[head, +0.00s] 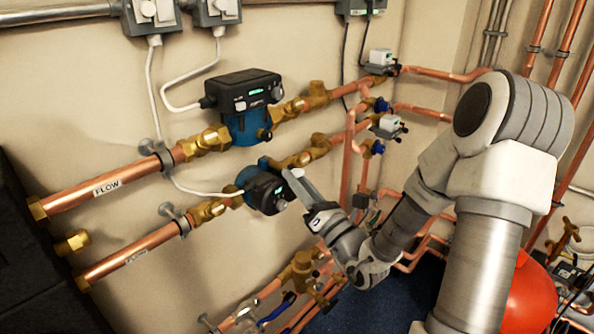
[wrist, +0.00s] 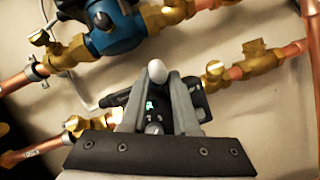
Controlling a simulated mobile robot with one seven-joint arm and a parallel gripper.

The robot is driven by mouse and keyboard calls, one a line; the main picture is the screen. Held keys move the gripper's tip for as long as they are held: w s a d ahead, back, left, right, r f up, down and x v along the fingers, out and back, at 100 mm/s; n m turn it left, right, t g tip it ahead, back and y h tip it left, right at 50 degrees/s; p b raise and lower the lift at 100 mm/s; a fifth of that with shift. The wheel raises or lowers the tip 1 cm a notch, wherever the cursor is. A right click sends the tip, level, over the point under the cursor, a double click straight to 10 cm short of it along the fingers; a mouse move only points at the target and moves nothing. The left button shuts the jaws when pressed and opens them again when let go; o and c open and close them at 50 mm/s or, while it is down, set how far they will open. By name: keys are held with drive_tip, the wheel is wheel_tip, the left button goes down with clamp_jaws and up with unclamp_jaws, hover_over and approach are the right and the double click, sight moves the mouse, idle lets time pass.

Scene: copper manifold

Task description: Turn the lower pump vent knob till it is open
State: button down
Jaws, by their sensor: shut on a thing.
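The lower pump (head: 264,192) is a black head on a blue body in the lower copper pipe run. Its black face with a green display and a round grey dial also shows between my fingers in the wrist view (wrist: 152,106). My gripper (head: 290,176) reaches in from the right, its fingertips at the pump's upper right side. In the wrist view my fingers (wrist: 157,76) close around a pale rounded knob (wrist: 157,70), which I take to be the vent knob. The fingers hide its sides, and its turned position cannot be read. In the head view the knob is hidden.
The upper pump (head: 243,95) sits just above, with a white cable to its left. Brass fittings (head: 296,160) lie close to my fingertips. A red vessel (head: 528,290) is at lower right.

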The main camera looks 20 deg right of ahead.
drive_tip(key=c, duration=0.6)
unclamp_jaws()
drive_tip(key=shift+c, duration=0.2)
drive_tip(key=shift+f+b, duration=0.2)
drive_tip(key=shift+b, duration=0.4)
